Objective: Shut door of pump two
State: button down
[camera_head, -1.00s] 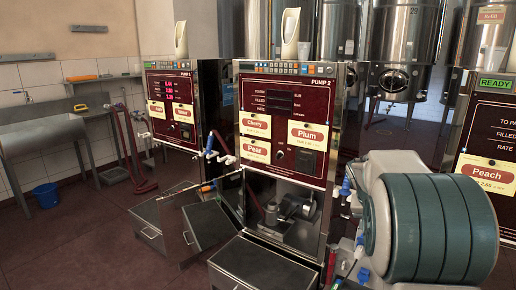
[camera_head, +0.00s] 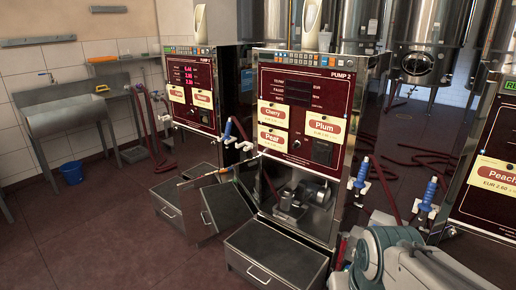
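Pump 2 (camera_head: 335,92) stands in the middle, with a dark red front and Cherry, Plum and Pear labels. Its lower compartment (camera_head: 304,196) is open, and metal machinery shows inside. A dark panel with a handle (camera_head: 222,208) stands out from the left side of the compartment; it appears to be the door, swung wide open. My arm (camera_head: 395,262) shows at the lower right, in front and to the right of pump 2. My gripper is not visible, so its state is hidden.
A grey box with a handle (camera_head: 275,255) stands out at the foot of pump 2. A similar box (camera_head: 166,208) is at pump 1 (camera_head: 190,95). Floor at lower left is clear.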

aim_at(220, 199)
jog(key=u, duration=0.6)
jog(key=k, duration=0.8)
jog(key=u, duration=0.85)
jog(key=k, duration=0.4)
jog(key=u, duration=0.5)
jog(key=i, duration=3.1)
jog(key=z, duration=0.6)
jog(key=i, duration=1.6)
jog(key=z, duration=1.65)
jog(key=i, duration=0.9)
jog(key=z, duration=1.2)
jog(key=i, duration=0.4)
jog(key=z, duration=0.35)
jog(key=k, duration=0.6)
jog(key=z, duration=0.3)
